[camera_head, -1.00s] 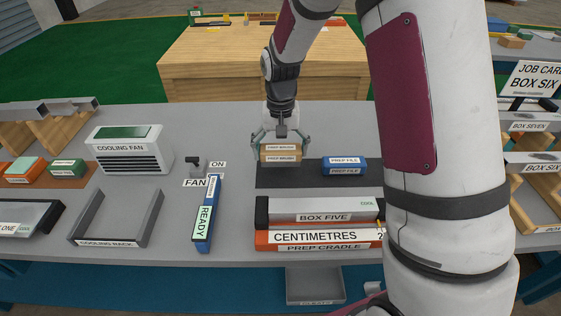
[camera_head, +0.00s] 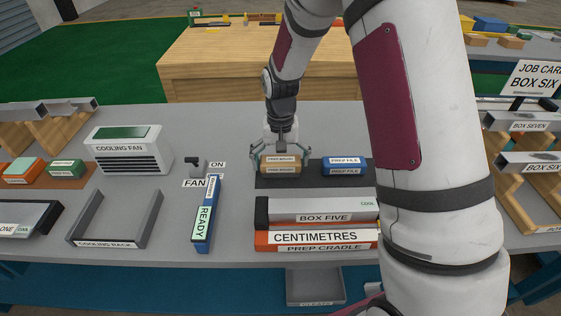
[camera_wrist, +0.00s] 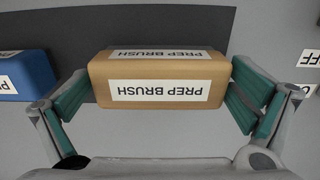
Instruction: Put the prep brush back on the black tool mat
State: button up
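The prep brush (camera_head: 280,166) is a tan block with white PREP BRUSH labels. It is at the left end of the black tool mat (camera_head: 310,180), near its far edge. My gripper (camera_head: 281,158) is over the brush with one finger on each side. In the wrist view the green finger pads meet the ends of the brush (camera_wrist: 160,80), with no clear gap. The brush looks level and very low over the mat (camera_wrist: 40,30); I cannot tell whether its underside touches. My arm hides the mat's right end.
The blue prep file (camera_head: 345,166) lies on the mat to the right of the brush. The prep cradle (camera_head: 318,244) with box five (camera_head: 322,217) stands in front. The fan switch (camera_head: 196,168) and a blue READY marker (camera_head: 207,225) are to the left.

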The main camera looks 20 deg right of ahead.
aim_at(281, 159)
jog(key=shift+r, duration=0.1)
jog(key=s+r, duration=0.3)
jog(key=r, duration=0.6)
jog(key=s+r, duration=0.2)
jog(key=r, duration=0.7)
jog(key=s+r+n+t, duration=0.1)
jog(key=s+r, duration=0.1)
jog(key=s, duration=1.1)
jog(key=s+r+n+t, duration=0.1)
jog(key=s+r+n, duration=0.1)
jog(key=s, duration=1.2)
jog(key=shift+r+n+t+p, duration=0.3)
jog(key=shift+r+t+p, duration=0.1)
jog(key=shift+r, duration=0.4)
jog(key=shift+s+d+r, duration=0.1)
